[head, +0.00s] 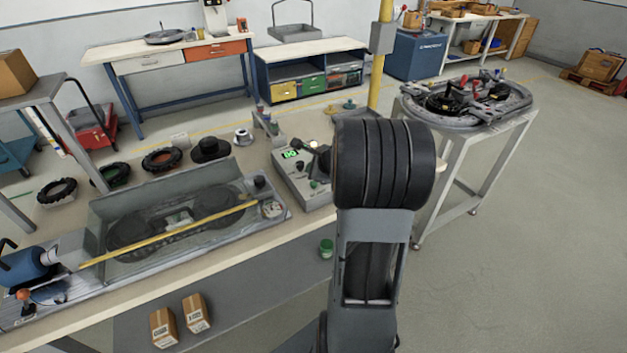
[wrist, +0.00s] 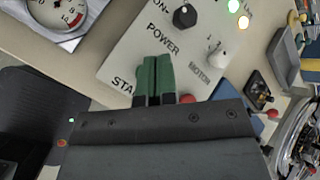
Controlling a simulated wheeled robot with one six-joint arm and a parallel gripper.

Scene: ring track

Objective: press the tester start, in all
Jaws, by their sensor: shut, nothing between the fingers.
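The tester (head: 291,178) is a grey box with a lit green display on the bench in the head view. Its pale panel (wrist: 130,45) fills the upper middle of the wrist view, with a black power knob (wrist: 185,16), a white motor knob (wrist: 217,51) and lit lamps (wrist: 238,14). My gripper (wrist: 154,60) is shut and empty, its green fingers over the panel beside the partly covered "STA" lettering. The start button is not visible; the fingers or wrist may hide it. Whether the fingertips touch the panel cannot be told. A red knob (wrist: 187,99) shows beside the fingers.
A clear-covered track rig (head: 170,222) with a yellow bar lies left of the tester. Black rings and a spool (head: 210,149) sit behind it. A yellow post (head: 378,75) rises behind my arm. A wheeled stand (head: 470,130) holds a ring track at right.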

